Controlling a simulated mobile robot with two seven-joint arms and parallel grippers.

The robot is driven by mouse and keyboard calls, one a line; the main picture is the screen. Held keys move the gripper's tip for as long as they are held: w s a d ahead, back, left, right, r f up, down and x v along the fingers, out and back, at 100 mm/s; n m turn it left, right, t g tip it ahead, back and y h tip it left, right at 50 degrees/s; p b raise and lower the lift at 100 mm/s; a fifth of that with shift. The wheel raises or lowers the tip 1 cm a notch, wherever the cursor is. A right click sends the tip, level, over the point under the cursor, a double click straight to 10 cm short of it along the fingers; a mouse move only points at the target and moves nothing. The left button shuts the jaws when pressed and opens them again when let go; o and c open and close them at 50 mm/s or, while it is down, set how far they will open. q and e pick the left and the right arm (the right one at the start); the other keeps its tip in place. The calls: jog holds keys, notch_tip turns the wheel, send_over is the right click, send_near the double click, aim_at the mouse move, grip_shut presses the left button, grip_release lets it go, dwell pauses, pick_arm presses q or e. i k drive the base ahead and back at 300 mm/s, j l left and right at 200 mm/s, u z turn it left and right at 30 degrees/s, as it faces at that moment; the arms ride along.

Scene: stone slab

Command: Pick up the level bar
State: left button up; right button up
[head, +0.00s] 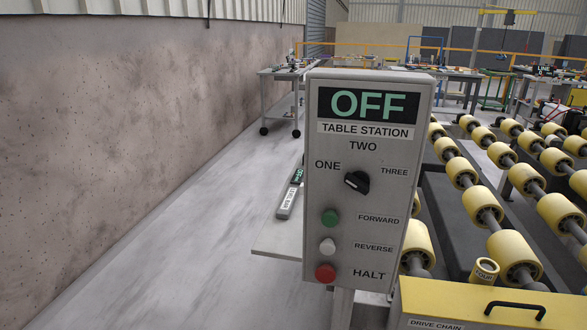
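A narrow grey bar-shaped object (286,205) with a white label lies on a pale table (277,243) left of the control box, and it may be the level bar. Its label is too small to read. A dark and green part (297,176) shows at its far end; I cannot tell whether it belongs to the bar. The control box covers the right side of this spot. Neither of my grippers is in view.
A grey control box (345,262) marked OFF and TABLE STATION stands close in front. Yellow conveyor rollers (487,205) and a yellow drive-chain cover (440,300) fill the right. A wall (110,120) bounds the left, with clear floor (180,260) beside it. A cart (284,72) stands farther back.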

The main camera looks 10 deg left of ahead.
aim_at(284, 211)
jog(key=i+j, duration=0.1)
jog(key=j, duration=0.55)
jog(key=i+j, duration=0.1)
jog(key=j, duration=0.5)
jog(key=j+u, duration=0.1)
jog(key=u, duration=0.8)
jog(key=i, duration=2.3)
jog(key=i+j+z, duration=0.15)
jog(key=i, duration=0.35)
jog(key=i+j+z, duration=0.1)
jog(key=i, duration=0.4)
jog(key=z, duration=1.3)
